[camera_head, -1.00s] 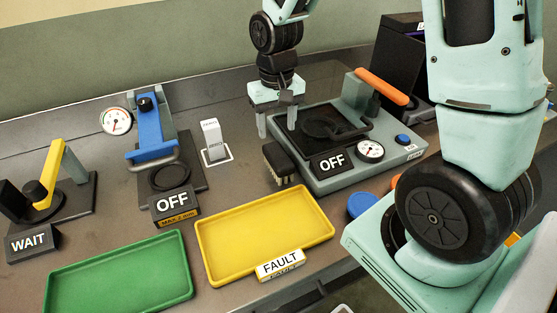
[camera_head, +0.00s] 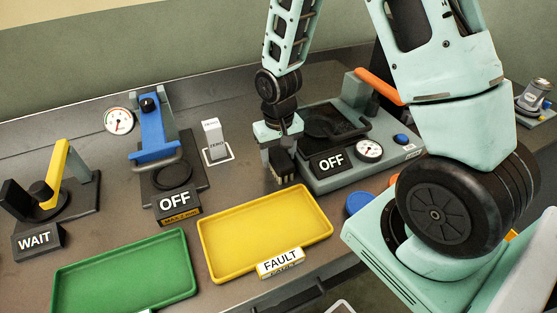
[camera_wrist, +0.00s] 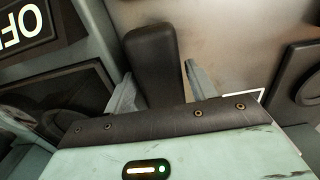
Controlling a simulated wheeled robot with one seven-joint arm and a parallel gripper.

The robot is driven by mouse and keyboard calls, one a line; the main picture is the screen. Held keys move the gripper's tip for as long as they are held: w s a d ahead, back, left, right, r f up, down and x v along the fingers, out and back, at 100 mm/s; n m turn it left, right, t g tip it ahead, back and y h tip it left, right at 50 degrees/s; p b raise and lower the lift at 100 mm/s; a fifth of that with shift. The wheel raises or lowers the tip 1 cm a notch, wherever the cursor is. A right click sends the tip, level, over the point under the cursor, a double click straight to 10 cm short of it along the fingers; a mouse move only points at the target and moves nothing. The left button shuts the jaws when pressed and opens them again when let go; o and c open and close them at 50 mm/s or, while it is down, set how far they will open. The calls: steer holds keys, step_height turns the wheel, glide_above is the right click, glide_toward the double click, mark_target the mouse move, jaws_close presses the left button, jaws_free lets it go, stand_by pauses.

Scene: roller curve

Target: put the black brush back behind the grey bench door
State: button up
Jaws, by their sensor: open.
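The black brush (camera_head: 283,168) with pale bristles stands on the bench between the yellow tray and the grey machine. My gripper (camera_head: 278,152) is open and low over it in the head view, partly covering its top. In the wrist view the dark body of the brush (camera_wrist: 153,62) lies between the two open fingers of my gripper (camera_wrist: 158,75), with a gap visible on the right side. I cannot make out a grey bench door in either view.
A yellow tray (camera_head: 213,258) marked FAULT lies in front of the brush, with a green tray (camera_head: 62,303) at its left. The grey machine (camera_head: 330,181) with an OFF sign stands close on the right. A small white ZERO switch (camera_head: 213,136) is at the left.

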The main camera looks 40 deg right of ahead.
steer(key=c, duration=0.9)
steer(key=shift+o, duration=0.2)
steer(key=shift+r, duration=0.1)
